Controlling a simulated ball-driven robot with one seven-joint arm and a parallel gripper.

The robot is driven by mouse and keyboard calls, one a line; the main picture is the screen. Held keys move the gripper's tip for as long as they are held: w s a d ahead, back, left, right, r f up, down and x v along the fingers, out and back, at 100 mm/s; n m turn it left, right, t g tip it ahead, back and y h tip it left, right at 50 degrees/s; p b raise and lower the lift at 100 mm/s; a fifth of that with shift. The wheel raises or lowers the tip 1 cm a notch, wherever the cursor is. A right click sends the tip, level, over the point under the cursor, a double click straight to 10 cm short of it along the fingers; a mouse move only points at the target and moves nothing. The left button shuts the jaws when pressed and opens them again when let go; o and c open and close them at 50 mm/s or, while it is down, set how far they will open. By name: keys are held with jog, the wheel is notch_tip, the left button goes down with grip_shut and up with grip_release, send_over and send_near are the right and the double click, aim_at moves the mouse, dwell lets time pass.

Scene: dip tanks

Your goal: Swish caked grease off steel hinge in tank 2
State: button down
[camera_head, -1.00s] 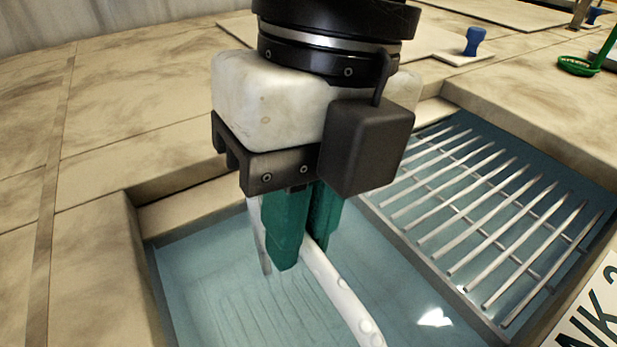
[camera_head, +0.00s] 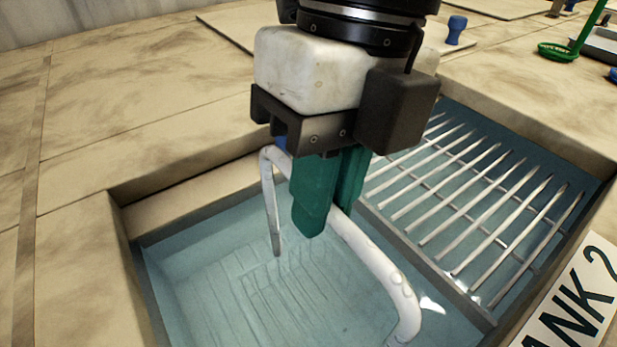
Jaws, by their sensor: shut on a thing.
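My gripper (camera_head: 330,212), with green fingers, is shut on a pale, arched handle (camera_head: 380,262) above tank 2 (camera_head: 190,262). The handle's left leg goes down to the water, and its right end bends down near the bottom edge of the view. Pale lines like a wire basket (camera_head: 265,295) show faintly under the water below the handle. I cannot tell whether they join the handle. I cannot make out the steel hinge or any grease on it.
A rack of metal bars (camera_head: 470,205) lies over the water to the right. A "2" sign (camera_head: 580,300) stands on the tank's right edge. A blue knob (camera_head: 456,30) and a green round tool (camera_head: 558,52) are behind. The stone top at left is clear.

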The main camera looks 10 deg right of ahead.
jog(key=shift+s+a+b, duration=0.25)
jog(key=shift+a+b, duration=0.15)
jog(key=shift+a, duration=0.2)
dwell(1.1)
jog(key=s+a+p+v, duration=0.1)
jog(key=p+v, duration=0.7)
jog(key=v, duration=0.3)
jog(key=s+a+r+p+v, duration=0.1)
jog(key=s+a+p+v, duration=0.1)
jog(key=p+v, duration=0.6)
jog(key=v, duration=0.3)
jog(key=shift+a, duration=0.15)
dwell(0.6)
